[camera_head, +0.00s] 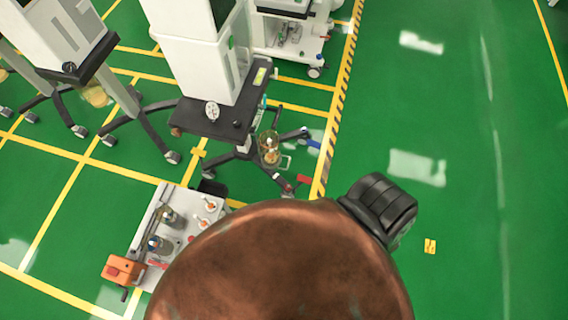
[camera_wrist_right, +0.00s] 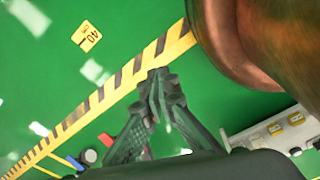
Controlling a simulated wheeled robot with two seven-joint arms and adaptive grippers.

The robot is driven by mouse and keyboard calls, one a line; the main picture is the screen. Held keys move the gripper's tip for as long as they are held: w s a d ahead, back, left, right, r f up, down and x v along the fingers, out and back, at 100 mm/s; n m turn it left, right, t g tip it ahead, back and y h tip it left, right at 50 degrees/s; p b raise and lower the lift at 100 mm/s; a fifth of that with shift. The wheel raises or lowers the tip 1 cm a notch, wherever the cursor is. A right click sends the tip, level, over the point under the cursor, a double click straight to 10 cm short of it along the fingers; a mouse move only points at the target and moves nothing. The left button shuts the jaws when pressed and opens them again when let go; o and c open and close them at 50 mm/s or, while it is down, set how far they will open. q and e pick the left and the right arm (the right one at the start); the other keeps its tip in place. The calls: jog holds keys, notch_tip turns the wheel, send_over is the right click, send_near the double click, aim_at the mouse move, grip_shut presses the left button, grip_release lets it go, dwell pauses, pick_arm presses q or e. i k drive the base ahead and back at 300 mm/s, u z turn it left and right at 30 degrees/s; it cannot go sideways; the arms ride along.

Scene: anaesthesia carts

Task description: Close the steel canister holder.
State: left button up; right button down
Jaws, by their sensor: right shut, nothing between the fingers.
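I cannot single out the steel canister holder for certain. A clear canister (camera_head: 269,152) with yellowish contents sits low beside the stand of the middle cart in the head view. Two more clear canisters, a rear one (camera_head: 170,216) and a front one (camera_head: 158,245), stand on a white unit (camera_head: 146,224) at the lower left. My right gripper (camera_wrist_right: 158,76) is shut and empty in the right wrist view, above the floor with the striped line behind it. I cannot make it out in the head view. My left gripper is in neither view.
A large brown rounded body (camera_head: 280,262) fills the bottom of the head view and hides what lies behind it. I cannot tell what it is. Wheeled carts, including the middle one (camera_head: 225,110), stand at the upper left.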

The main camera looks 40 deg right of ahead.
aim_at(277, 165)
jog(key=k, duration=0.65)
jog(key=z, duration=0.8)
jog(key=i, duration=0.5)
